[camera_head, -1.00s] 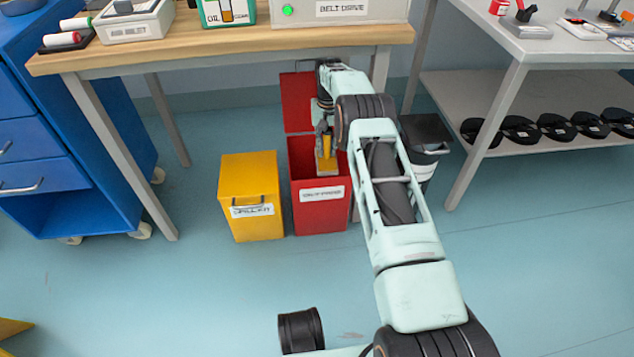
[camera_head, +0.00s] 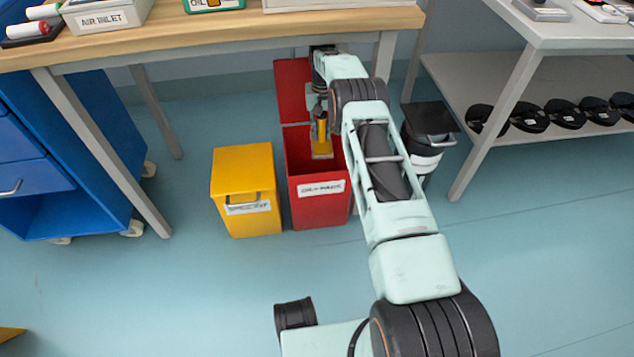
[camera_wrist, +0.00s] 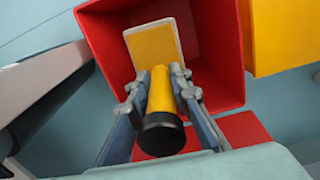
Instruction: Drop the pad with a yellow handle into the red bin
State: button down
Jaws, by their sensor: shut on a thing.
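The pad with a yellow handle (camera_wrist: 160,92) is between the fingers of my gripper (camera_wrist: 158,88), which is shut on the handle. The pad's flat yellow plate with a pale rim (camera_wrist: 153,45) lies beyond the fingertips, over the open mouth of the red bin in the wrist view. The red bin (camera_head: 320,214) stands on the floor under the bench, with its red lid (camera_head: 291,92) open behind it. In the head view the pad (camera_head: 322,140) hangs at the bin's mouth; how deep it is inside is hard to tell.
A closed yellow bin (camera_head: 246,190) stands just left of the red bin. A black-lidded bin (camera_head: 430,125) stands to its right, behind my arm. The wooden bench (camera_head: 200,41) is above, with a leg on each side. Open floor lies in front.

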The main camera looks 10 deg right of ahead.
jog(key=shift+w+f+b, duration=0.1)
jog(key=shift+f+b, duration=0.25)
jog(key=shift+f, duration=0.85)
jog(key=c, duration=1.7)
grip_release()
jog(key=shift+r, duration=0.1)
